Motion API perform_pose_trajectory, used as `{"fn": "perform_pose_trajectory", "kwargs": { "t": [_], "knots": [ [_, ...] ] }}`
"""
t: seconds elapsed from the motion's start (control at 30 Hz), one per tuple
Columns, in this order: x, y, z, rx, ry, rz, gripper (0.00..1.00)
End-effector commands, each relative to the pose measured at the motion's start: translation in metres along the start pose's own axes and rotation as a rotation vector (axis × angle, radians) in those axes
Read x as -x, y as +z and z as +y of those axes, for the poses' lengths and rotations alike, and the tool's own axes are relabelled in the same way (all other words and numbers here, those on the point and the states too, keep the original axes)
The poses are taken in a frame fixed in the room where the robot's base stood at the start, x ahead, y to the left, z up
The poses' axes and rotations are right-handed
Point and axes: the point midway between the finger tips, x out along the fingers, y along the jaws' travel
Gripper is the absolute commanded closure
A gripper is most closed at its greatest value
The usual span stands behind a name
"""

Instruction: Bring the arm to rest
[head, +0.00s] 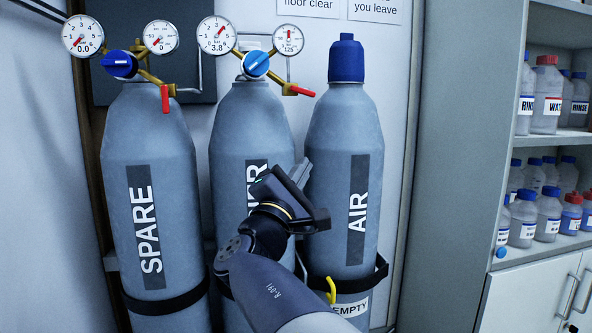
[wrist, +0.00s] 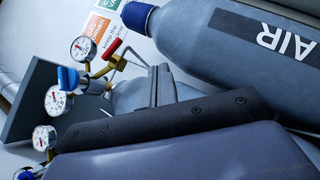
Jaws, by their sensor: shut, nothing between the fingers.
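My arm reaches up from the bottom of the head view, in front of the grey gas cylinders. My gripper (head: 298,172) is shut and empty, in front of the gap between the middle cylinder (head: 250,120) and the AIR cylinder (head: 345,120). It partly hides the middle cylinder's label. In the wrist view the gripper's fingers (wrist: 164,84) are together, with the AIR cylinder (wrist: 225,45) behind them at upper right. I cannot tell how close the gripper is to the cylinders.
The SPARE cylinder (head: 150,190) stands at left. Two regulators with gauges (head: 83,35) and red levers (head: 301,91) project above. A yellow hook (head: 331,290) and an EMPTY tag (head: 350,308) are low on the AIR cylinder. Shelves of bottles (head: 547,95) stand at right.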

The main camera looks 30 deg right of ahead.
Motion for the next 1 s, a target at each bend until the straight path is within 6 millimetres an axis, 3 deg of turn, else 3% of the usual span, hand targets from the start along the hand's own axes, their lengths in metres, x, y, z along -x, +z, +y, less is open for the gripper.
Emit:
{"fn": "perform_pose_trajectory", "kwargs": {
  "t": [0.27, 0.43, 1.0],
  "knots": [
    [-0.001, 0.0, 0.0, 0.0, 0.0, 0.0, 1.0],
    [-0.012, -0.001, 0.005, 0.0, -0.001, 0.0, 1.0],
    [-0.097, -0.007, 0.049, -0.006, -0.006, 0.004, 1.0]
  ]
}}
